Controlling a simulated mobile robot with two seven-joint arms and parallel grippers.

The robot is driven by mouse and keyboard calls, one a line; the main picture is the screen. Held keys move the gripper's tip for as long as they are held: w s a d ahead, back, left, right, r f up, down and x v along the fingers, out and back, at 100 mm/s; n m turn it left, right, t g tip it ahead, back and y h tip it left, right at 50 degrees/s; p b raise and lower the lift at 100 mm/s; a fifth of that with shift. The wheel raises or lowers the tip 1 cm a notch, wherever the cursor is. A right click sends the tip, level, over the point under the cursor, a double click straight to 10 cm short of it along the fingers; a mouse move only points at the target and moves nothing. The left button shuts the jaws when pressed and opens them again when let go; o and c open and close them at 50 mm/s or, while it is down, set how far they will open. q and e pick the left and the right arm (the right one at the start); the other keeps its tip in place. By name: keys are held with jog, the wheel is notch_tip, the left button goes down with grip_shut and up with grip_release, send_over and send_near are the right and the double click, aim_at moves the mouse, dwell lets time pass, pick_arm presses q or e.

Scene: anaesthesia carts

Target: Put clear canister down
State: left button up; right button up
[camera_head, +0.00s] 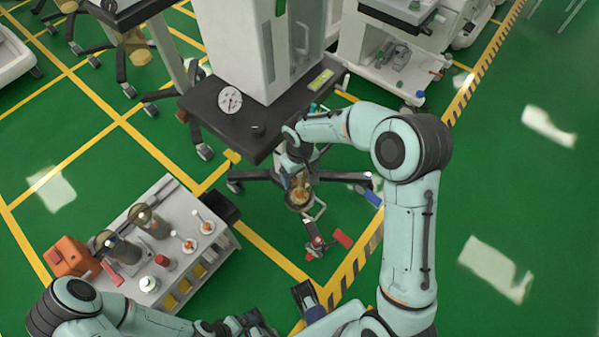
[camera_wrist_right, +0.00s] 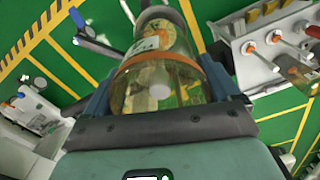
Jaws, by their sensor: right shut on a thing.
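My right gripper (camera_head: 297,168) is shut on the clear canister (camera_head: 299,198), which is partly hidden beneath the wrist in the head view. In the right wrist view the canister (camera_wrist_right: 158,85) is see-through and yellowish, with an orange band and a pale label, held between the two dark fingers (camera_wrist_right: 157,92). It is held in the air, in front of the tall cart's dark shelf and to the right of the low white cart (camera_head: 205,222). My left arm comes in along the bottom edge; its gripper's opening is not clear.
The low white cart bears two similar clear canisters (camera_head: 122,250), white-based pieces with orange tops (camera_head: 207,227) and an orange box (camera_head: 70,256). The tall cart's dark shelf (camera_head: 255,118) stands close behind my right gripper. Green floor is open at right.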

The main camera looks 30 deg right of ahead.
jog(key=shift+f, duration=0.1)
jog(key=o, duration=1.4)
jog(key=shift+r, duration=0.35)
notch_tip(320, 180, up, 12)
jog(key=p, duration=0.1)
jog(key=shift+f, duration=0.2)
